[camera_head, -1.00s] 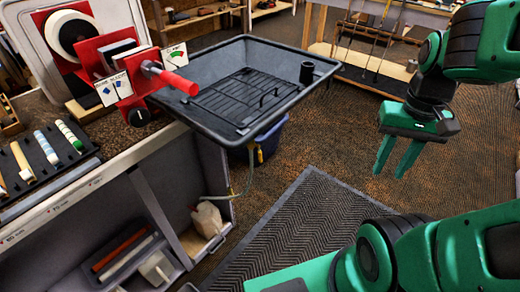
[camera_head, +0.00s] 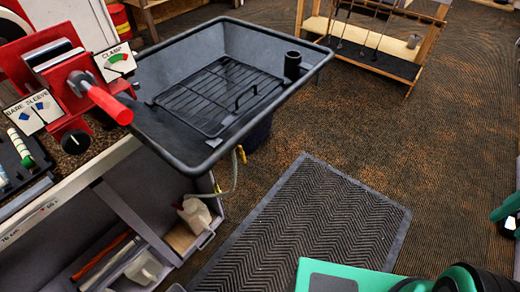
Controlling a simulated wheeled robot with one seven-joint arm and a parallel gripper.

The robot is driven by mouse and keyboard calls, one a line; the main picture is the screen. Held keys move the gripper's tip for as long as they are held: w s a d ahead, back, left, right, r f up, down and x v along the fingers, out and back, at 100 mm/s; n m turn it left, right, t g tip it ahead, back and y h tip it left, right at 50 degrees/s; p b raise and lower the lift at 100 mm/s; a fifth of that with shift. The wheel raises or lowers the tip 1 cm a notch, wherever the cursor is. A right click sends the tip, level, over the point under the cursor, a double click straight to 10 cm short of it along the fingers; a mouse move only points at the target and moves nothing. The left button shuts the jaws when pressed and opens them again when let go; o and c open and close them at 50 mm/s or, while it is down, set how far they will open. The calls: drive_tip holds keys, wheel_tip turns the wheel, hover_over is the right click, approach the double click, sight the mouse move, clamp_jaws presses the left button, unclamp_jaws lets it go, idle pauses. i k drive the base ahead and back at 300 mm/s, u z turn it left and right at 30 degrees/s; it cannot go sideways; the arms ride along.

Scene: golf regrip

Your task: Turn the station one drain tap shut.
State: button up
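A small yellow drain tap (camera_head: 241,154) shows under the front edge of the black solvent tray (camera_head: 180,160), left of the mat. A thin pale hose (camera_head: 234,180) hangs from near it and curves down left towards a whitish jug (camera_head: 196,217) in the bench's lower compartment. The yellow part is too small to tell whether the tap is open or shut. My gripper's fingers are not in the picture. A green and black piece of my arm shows at the right edge, and another at the bottom right, both well apart from the tap.
A red vise with a red handle (camera_head: 108,103) and a "CLAMP" sign (camera_head: 115,62) stands left of the tray. A dark ribbed mat (camera_head: 305,222) lies on the brown carpet (camera_head: 430,140). A wooden club rack (camera_head: 372,48) stands behind. Floor right of the tray is clear.

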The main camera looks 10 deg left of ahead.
sight(242, 154)
drive_tip(key=u, duration=0.05)
drive_tip(key=k, duration=0.4)
drive_tip(key=u, duration=0.95)
drive_tip(key=i, duration=0.5)
drive_tip(key=z, duration=0.05)
